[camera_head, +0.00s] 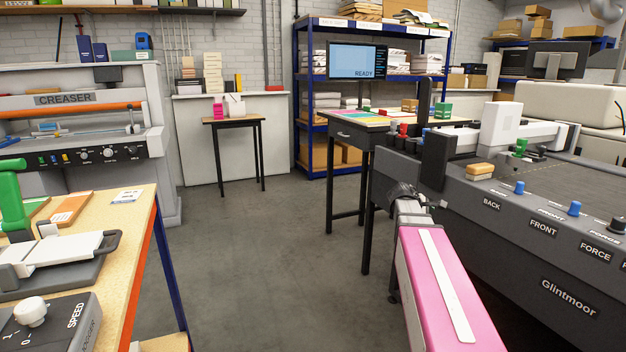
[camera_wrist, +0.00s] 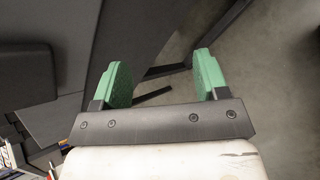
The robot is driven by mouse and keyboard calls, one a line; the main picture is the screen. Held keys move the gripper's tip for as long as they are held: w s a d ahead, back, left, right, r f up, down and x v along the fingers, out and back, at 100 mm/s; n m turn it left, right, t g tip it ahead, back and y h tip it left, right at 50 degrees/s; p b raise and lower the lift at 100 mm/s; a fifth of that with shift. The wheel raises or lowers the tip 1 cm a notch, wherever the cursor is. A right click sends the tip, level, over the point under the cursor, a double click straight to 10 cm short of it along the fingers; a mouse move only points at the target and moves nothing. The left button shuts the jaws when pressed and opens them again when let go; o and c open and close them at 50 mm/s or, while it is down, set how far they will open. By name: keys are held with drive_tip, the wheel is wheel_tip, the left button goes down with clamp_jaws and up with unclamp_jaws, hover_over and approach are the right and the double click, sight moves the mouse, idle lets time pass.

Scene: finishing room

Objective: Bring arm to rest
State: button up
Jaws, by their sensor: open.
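My pink arm (camera_head: 445,290) reaches forward from the bottom right of the head view, beside the grey Glintmoor machine (camera_head: 520,235). My gripper's fingers cannot be made out in the head view. In the wrist view my gripper (camera_wrist: 162,82) shows two green finger pads spread wide apart. Nothing is between them. Dark grey panels fill the left of the wrist view, and grey floor (camera_wrist: 275,65) shows behind and right of the fingers.
A work table (camera_head: 145,205) with a green-handled tool stands at left. The creaser (camera_head: 80,140) is behind it. A black-legged table with a monitor (camera_head: 357,61) stands beyond my arm. A small table (camera_head: 234,121) stands farther back. The middle floor (camera_head: 265,260) is clear.

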drive_tip(key=s+a+f+m+g+y, duration=0.1)
drive_tip(key=s+a+f+m+y, duration=0.4)
drive_tip(key=s+a+f, duration=0.4)
drive_tip(key=s+a+f+m+g+y, duration=0.2)
drive_tip(key=s+a+f+m+y, duration=0.2)
drive_tip(key=a+f, duration=0.9)
drive_tip(key=s+f+m, duration=0.1)
drive_tip(key=s+m, duration=0.2)
drive_tip(key=s, duration=0.2)
drive_tip(key=shift+s+a+f+g+y, duration=0.15)
drive_tip(key=shift+s+a+g+y, duration=0.15)
drive_tip(key=shift+s+y, duration=0.1)
